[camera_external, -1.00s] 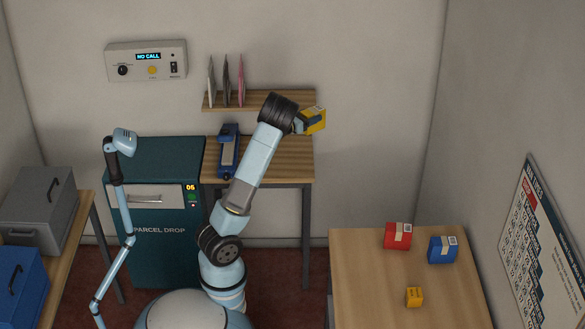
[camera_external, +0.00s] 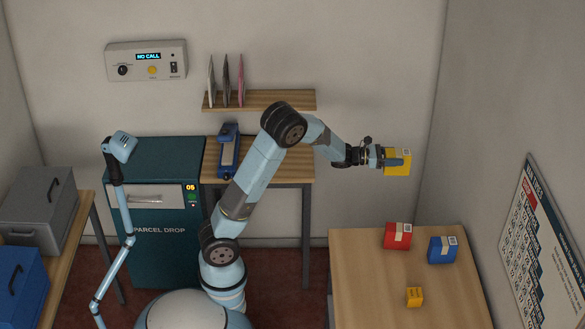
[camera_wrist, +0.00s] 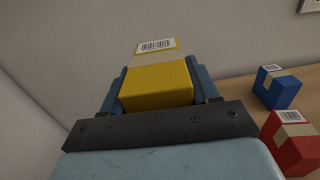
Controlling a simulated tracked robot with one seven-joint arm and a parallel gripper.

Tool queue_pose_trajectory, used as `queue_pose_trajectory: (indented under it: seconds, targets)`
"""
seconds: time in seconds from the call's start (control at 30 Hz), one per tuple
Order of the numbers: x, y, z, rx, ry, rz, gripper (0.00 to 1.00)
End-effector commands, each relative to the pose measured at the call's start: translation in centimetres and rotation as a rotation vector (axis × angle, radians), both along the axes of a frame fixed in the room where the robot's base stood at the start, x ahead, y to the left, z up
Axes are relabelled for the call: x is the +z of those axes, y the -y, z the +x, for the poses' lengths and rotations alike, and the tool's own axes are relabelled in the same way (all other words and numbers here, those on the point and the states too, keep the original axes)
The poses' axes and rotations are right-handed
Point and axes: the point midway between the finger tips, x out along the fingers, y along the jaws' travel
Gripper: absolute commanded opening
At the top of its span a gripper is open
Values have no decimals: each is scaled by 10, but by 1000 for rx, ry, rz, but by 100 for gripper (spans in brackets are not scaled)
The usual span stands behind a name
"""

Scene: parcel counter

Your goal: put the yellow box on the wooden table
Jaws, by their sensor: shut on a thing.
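My gripper (camera_external: 386,160) is shut on the yellow box (camera_external: 398,167), with its fingers on two sides of it. It holds the box in the air, above and behind the wooden table (camera_external: 375,290) at the right. In the wrist view the yellow box (camera_wrist: 155,82) sits between the blue fingers, with a pale tape band and a barcode label showing. A red box (camera_external: 397,236) and a blue box (camera_external: 442,250) stand near the table's back edge. A small yellow-orange block (camera_external: 415,297) lies nearer the front.
The table's left half is clear. A wall shelf (camera_external: 280,100) with several upright envelopes and a narrow wooden desk (camera_external: 285,160) with a blue device (camera_external: 228,152) are at the back. The parcel drop cabinet (camera_external: 150,240) stands left. A poster (camera_external: 540,245) is on the right wall.

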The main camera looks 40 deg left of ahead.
Motion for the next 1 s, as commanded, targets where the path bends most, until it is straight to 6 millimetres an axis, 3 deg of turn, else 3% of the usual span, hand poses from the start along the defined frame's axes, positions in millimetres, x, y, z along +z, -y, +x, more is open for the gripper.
queue_pose_trajectory:
  seconds: [0.03,0.1,0.5,0.8,1.0]
  targets:
    - [3,23,-8,-37,2,-2,20]
    - [6,52,-19,-83,2,-2,20]
    - [26,203,-105,-343,3,-2,20]
    - [44,300,-193,-537,3,-3,20]
    - [54,346,-248,-643,1,-2,20]
